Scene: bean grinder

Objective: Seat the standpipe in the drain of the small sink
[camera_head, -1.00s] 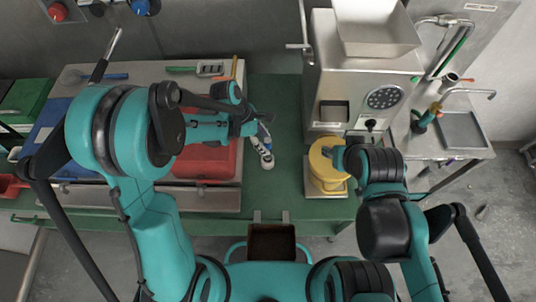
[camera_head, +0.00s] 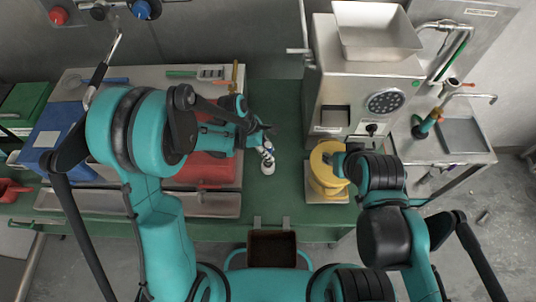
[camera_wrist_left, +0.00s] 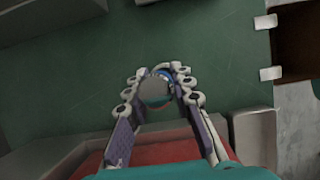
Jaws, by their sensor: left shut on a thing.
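My left gripper (camera_head: 267,158) is over the green bench, just right of the red box. In the left wrist view its fingers (camera_wrist_left: 157,85) are shut on a grey round-ended thing (camera_wrist_left: 154,90) with a blue-teal band. It shows nearly end-on, so I cannot tell its length or whether it is the standpipe. The small sink (camera_head: 465,136) is at the far right, with a slim tap over it. Its drain is not clear. My right gripper (camera_head: 343,160) is at the yellow spool-shaped thing (camera_head: 325,172); its fingers are mostly hidden.
A steel grinder (camera_head: 365,85) with a hopper stands between my left gripper and the sink. A teal-and-orange upright thing (camera_head: 430,122) stands at the sink's left edge. The red box (camera_head: 208,168) lies under my left forearm. A dark open bin (camera_head: 272,248) hangs at the bench front.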

